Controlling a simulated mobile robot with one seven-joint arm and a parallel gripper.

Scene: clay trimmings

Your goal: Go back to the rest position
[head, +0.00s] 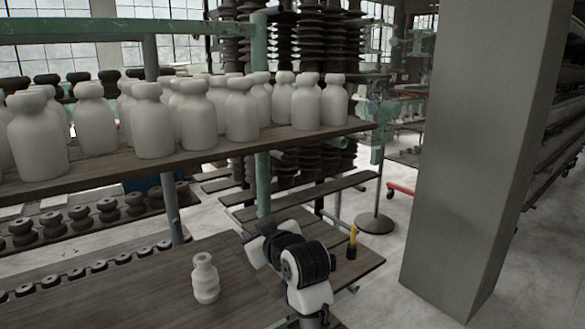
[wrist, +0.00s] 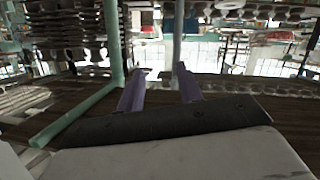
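My gripper (wrist: 160,70) shows two purple fingers in the wrist view, apart with an empty gap between them. In the head view, my arm is folded at the right part of the dark wooden table (head: 130,290), and a small purple bit of my gripper (head: 246,236) shows at its far left end. The fingers are mostly hidden there. A pale, ringed clay piece (head: 205,278) stands upright on the table, to the left of my arm and apart from it. A yellow-and-black tool (head: 352,243) stands upright to the right of my arm.
A shelf (head: 280,137) with several pale bottle-shaped pieces runs above the table at left. A green post (head: 263,180) rises behind my arm. A thick grey pillar (head: 475,150) stands at right. Open floor (head: 375,285) lies between table and pillar.

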